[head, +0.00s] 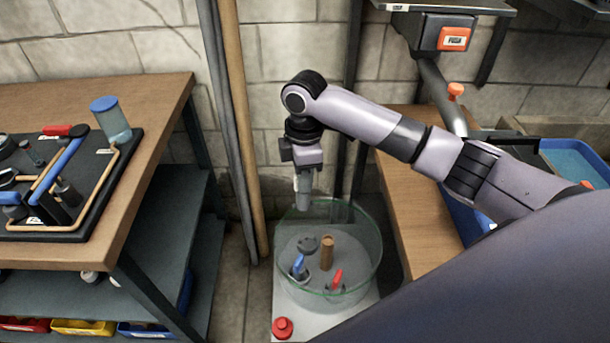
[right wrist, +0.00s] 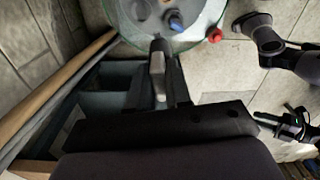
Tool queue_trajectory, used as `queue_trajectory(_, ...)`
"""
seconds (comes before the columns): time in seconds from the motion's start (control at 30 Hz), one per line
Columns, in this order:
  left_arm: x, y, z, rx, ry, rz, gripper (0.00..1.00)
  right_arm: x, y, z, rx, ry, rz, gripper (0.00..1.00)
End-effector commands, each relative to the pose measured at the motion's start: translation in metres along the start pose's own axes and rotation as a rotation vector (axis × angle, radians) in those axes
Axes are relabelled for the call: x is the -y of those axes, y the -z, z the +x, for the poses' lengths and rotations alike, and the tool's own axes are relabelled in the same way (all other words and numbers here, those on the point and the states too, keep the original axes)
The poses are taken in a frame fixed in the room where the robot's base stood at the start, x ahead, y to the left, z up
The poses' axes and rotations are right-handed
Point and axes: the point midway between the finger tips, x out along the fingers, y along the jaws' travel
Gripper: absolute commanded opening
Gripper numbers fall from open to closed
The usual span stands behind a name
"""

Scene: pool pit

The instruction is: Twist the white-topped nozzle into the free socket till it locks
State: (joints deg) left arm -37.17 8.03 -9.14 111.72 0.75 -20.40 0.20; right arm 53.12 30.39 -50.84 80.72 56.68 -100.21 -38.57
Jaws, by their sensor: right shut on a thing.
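My right gripper (head: 304,180) hangs over the glass-walled round tub (head: 372,262), shut on a grey nozzle (head: 304,202) that points down. In the right wrist view the nozzle (right wrist: 159,72) sits between the fingers (right wrist: 158,82), with a pale part near the palm and a darker grey end. Inside the tub a dark round fitting (head: 308,244), which looks like the free socket, stands below the nozzle's tip, with a visible gap. A blue-handled part (head: 297,265) and a red-handled part (head: 337,278) stand near it.
A brown peg (head: 327,253) stands upright in the tub. A red knob (head: 282,327) sits on the pale base in front. A wooden bench (head: 150,95) with a black fixture board is at left. Upright poles (head: 240,130) and a wooden ledge (head: 410,200) flank the tub.

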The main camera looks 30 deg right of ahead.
Motion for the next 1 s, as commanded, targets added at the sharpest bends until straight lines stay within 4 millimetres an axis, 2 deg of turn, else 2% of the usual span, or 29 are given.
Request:
queue_trajectory(0.6,-0.004,-0.034,0.029,0.000,-0.012,-0.011,0.38,-0.042,-0.018,0.108,0.013,-0.001,-0.781,0.00)
queue_trajectory(0.8,-0.006,-0.040,0.035,0.002,-0.016,-0.012,0.38,-0.049,-0.023,0.128,0.017,-0.002,-0.926,0.00)
queue_trajectory(1.0,-0.006,-0.045,0.039,0.003,-0.017,-0.014,0.38,-0.050,-0.025,0.138,0.019,-0.003,-0.970,0.00)
